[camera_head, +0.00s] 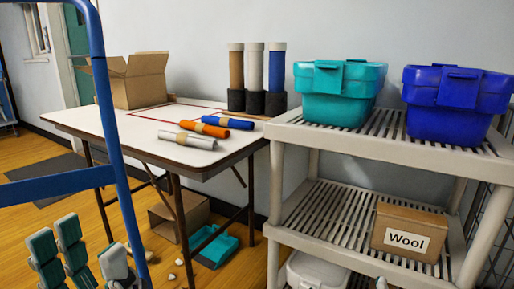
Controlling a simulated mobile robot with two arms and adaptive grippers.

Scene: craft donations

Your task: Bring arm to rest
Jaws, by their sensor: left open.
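My left gripper (90,240) is at the lower left of the head view, low over the wooden floor. Its grey and teal fingers are spread apart with nothing between them. It is clear of the table and partly close behind a blue metal frame in the picture. My right gripper does not show clearly anywhere.
A blue frame (108,120) stands close at left. The white table (90,122) holds a cardboard box (138,80), upright rolls and several lying rolls. A shelf (300,135) at right bears teal (338,95) and blue bins (450,105) and a "Wool" box (390,220).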

